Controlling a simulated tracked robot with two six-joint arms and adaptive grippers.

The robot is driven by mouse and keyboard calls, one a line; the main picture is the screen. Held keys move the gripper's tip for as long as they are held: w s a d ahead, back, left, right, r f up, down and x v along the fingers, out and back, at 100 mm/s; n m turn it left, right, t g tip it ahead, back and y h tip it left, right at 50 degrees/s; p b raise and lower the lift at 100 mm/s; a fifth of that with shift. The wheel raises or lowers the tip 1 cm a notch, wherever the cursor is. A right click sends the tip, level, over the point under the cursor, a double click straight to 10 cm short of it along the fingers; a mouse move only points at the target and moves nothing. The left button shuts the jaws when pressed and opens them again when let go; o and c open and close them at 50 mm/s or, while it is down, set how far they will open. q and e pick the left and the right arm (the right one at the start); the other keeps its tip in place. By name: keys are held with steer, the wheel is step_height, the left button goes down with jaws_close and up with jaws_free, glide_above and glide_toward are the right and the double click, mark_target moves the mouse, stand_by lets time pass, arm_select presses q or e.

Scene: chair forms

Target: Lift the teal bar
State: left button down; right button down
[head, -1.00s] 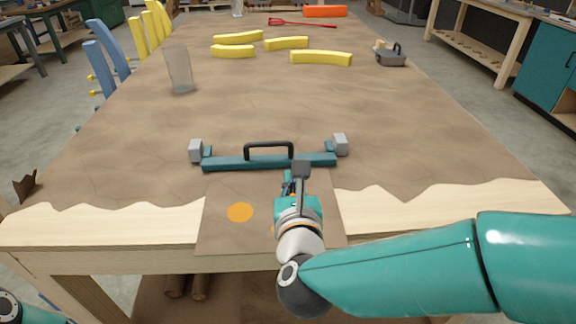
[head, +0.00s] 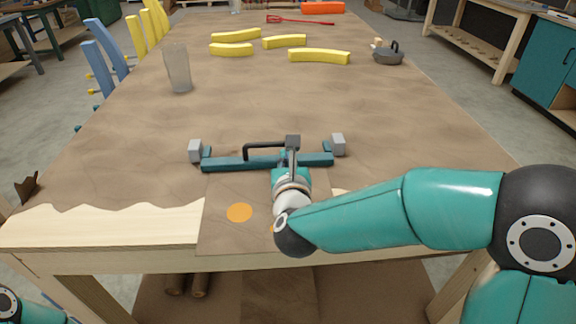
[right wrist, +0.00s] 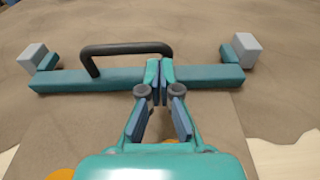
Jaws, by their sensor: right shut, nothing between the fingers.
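The teal bar (head: 225,163) lies across the table near its front edge, with a black handle (head: 262,145) arched over its middle and a grey block at each end. My right gripper (head: 288,158) is at the bar, right of its middle, and hides part of the bar and the handle's right end. In the right wrist view the right gripper (right wrist: 160,75) is shut with its fingertips together in front of the bar (right wrist: 205,77), near the handle's right foot (right wrist: 125,48). Nothing shows between the fingers. My left gripper is out of view.
An orange dot (head: 239,212) marks a brown sheet at the table's front. A clear cup (head: 178,69) stands at the left. Several yellow curved pieces (head: 319,56) and a grey pan-like item (head: 388,55) lie farther back. The table between is clear.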

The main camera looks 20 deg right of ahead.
steer(key=shift+w+d+f, duration=0.1)
steer(key=shift+w, duration=0.35)
steer(key=shift+w+d+r+p, duration=0.1)
steer(key=shift+r+p, duration=0.25)
steer(key=shift+p, duration=0.3)
steer(key=shift+g, duration=0.3)
